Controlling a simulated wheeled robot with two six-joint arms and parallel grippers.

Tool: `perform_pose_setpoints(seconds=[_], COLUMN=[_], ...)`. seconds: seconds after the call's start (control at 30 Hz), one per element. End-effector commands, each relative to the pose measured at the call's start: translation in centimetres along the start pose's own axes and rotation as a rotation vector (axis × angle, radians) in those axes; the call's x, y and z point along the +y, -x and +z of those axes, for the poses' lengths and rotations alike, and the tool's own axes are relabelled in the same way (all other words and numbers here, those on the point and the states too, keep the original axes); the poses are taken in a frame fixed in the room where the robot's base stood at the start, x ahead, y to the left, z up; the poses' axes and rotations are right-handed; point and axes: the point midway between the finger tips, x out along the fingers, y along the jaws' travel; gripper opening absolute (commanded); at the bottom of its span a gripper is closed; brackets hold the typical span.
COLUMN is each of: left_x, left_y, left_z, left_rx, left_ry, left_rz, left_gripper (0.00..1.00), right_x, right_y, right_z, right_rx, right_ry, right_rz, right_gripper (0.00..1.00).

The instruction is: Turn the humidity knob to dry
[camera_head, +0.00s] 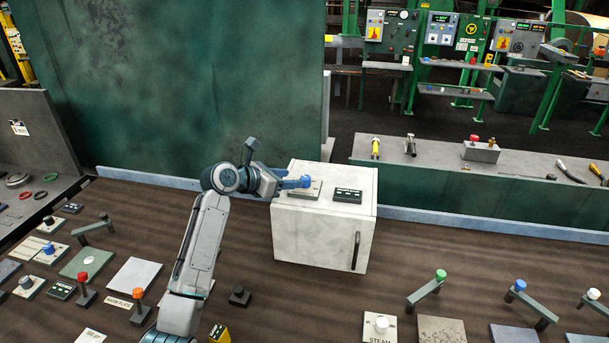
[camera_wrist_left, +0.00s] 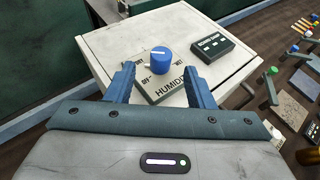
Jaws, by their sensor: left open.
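The humidity knob (camera_head: 304,181) is blue and sits on a labelled plate on top of a white cabinet (camera_head: 290,230). In the left wrist view the knob (camera_wrist_left: 159,60) has a white pointer mark, and its plate (camera_wrist_left: 168,88) reads "HUMIDI", partly hidden, with "DRY" at the left and "WET" at the right. My left gripper (camera_head: 292,183) is at the cabinet top beside the knob. In the wrist view its two blue fingers (camera_wrist_left: 160,80) are apart, one on each side of the plate's near part, with the knob beyond and between them. Contact is not visible. My right gripper is not in view.
A small dark display box (camera_head: 348,195) sits on the cabinet top, right of the knob. The cabinet has a dark handle (camera_head: 356,250) on its front. Levers and knobs crowd the brown table at left and right front. A green wall (camera_head: 190,80) stands behind.

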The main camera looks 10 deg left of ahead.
Motion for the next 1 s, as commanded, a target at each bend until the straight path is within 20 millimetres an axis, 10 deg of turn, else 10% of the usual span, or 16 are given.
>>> perform_pose_setpoints(seconds=[0.33, 0.77, 1.0], left_x=[-0.1, -0.1, -0.1], left_y=[-5.7, -6.8, -6.8], left_z=[0.1, 0.0, 0.0], left_rx=[0.002, 0.001, 0.001], left_ry=[0.0, -0.003, -0.002], left_rz=[-0.002, -0.001, -0.001], left_gripper=[0.48, 0.48, 0.04], right_x=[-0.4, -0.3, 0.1], right_y=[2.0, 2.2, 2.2], right_z=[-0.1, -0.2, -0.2], right_rx=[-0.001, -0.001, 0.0], right_ry=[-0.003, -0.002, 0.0], right_rz=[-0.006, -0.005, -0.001], right_gripper=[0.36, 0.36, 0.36])
